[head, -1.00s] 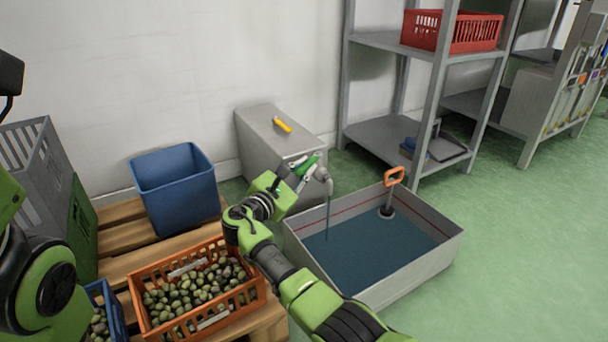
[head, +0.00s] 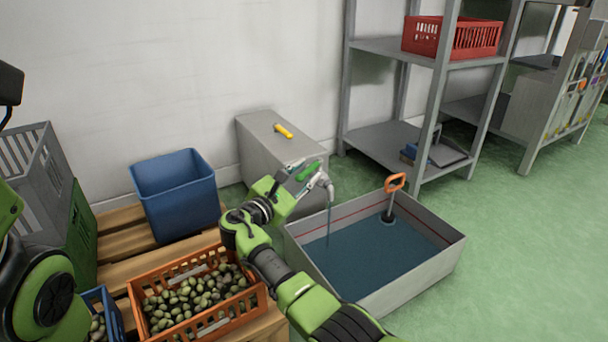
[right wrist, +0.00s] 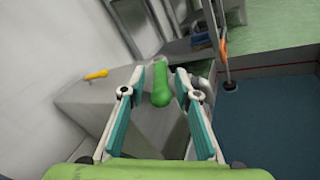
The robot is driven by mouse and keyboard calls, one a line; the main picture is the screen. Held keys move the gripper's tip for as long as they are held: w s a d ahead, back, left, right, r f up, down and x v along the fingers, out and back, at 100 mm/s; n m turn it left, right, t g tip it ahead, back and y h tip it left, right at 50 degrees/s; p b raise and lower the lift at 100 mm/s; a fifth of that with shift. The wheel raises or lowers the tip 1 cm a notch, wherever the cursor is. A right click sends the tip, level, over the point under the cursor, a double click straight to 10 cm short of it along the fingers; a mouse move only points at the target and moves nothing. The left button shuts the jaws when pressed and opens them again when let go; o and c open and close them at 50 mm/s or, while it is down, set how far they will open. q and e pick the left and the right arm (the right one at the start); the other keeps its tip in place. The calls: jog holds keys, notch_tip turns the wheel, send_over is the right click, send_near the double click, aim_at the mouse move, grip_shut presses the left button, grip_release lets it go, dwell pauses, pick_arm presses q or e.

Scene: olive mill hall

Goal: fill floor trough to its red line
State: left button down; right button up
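The grey floor trough (head: 405,278) holds dark blue water (head: 365,258). A red line (head: 345,211) runs along its inner walls, and the water surface lies below it. A tap (head: 325,183) pours a thin stream (head: 328,222) into the trough's left part. The tap's green lever (head: 307,171) also shows in the right wrist view (right wrist: 161,88). My right gripper (head: 303,173) is at the lever. In the right wrist view its fingers (right wrist: 166,80) are apart, one on each side of the lever, with gaps visible. My left gripper is out of view.
An orange-handled rod (head: 394,186) stands in the trough. A grey cabinet (head: 270,150) with a yellow handle (head: 283,131) on top stands behind. An orange olive crate (head: 235,318) and blue bin (head: 178,205) are on the left pallet. Green floor right of the trough is clear.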

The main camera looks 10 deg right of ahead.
aim_at(304, 171)
notch_tip(304, 171, up, 10)
jog(key=shift+f, duration=0.1)
dwell(0.4)
